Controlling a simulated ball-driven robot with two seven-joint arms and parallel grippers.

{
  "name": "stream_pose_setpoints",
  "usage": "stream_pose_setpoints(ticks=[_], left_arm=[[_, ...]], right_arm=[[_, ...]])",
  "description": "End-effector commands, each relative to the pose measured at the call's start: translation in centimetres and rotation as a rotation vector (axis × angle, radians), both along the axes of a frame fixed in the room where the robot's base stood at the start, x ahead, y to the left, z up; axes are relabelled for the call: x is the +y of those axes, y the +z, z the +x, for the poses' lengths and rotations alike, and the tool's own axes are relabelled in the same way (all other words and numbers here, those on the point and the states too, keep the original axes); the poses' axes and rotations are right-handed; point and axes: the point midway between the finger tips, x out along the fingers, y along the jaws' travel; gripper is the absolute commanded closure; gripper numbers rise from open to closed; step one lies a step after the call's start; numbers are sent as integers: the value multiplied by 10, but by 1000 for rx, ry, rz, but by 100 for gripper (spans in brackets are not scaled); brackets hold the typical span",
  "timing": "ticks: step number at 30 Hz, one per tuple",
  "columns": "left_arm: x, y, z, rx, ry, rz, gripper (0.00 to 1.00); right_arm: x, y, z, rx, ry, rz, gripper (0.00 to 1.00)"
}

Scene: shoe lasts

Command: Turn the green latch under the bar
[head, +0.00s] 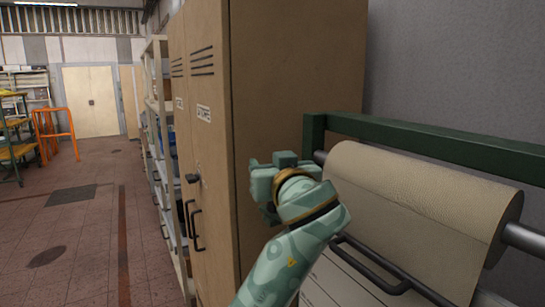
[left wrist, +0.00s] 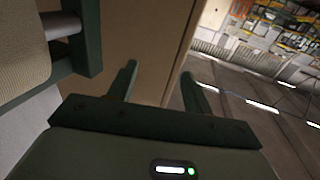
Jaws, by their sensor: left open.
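A dark green bar (head: 435,143) runs above a roll of cream material (head: 400,190) at the right of the head view. A green frame piece also shows at the left edge of the left wrist view (left wrist: 87,38). I cannot make out a separate green latch under the bar in either view. My left gripper (head: 274,165) is in front of the bar's left end, beside the tan cabinet. In the left wrist view its two fingers (left wrist: 158,70) stand apart with nothing between them. My right gripper is not in view.
The tall tan cabinet (head: 290,80) stands close behind and left of my left gripper. A black handle (head: 385,268) sits below the roll. Shelving (head: 158,130) lines the aisle. The tiled floor (head: 95,220) at the left is mostly clear, with an orange frame (head: 55,135) farther off.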

Motion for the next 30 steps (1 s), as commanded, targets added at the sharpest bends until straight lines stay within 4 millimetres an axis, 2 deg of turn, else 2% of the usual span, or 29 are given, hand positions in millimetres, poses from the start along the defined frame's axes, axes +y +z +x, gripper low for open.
stream_pose_setpoints(ticks=[3,6,17,20,21,23,25,26,27,29,30], left_arm=[[0,11,-21,-1,-1,-1,50],[0,15,-31,-1,-1,0,50],[1,16,-38,0,0,1,50],[1,12,-36,9,-2,5,75],[2,5,-32,25,-4,13,86],[3,-15,-22,66,-16,34,100],[7,-56,-5,148,-39,71,100],[10,-78,2,190,-53,89,100],[14,-113,10,254,-74,115,100],[23,-171,19,353,-111,148,100],[30,-211,20,419,-138,167,100]], right_arm=[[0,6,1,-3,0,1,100],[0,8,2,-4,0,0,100],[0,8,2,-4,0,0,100],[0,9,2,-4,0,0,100],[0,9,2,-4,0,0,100],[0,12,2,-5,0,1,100],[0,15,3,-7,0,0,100],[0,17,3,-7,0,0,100],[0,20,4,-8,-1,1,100],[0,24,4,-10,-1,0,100],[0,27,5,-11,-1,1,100]])
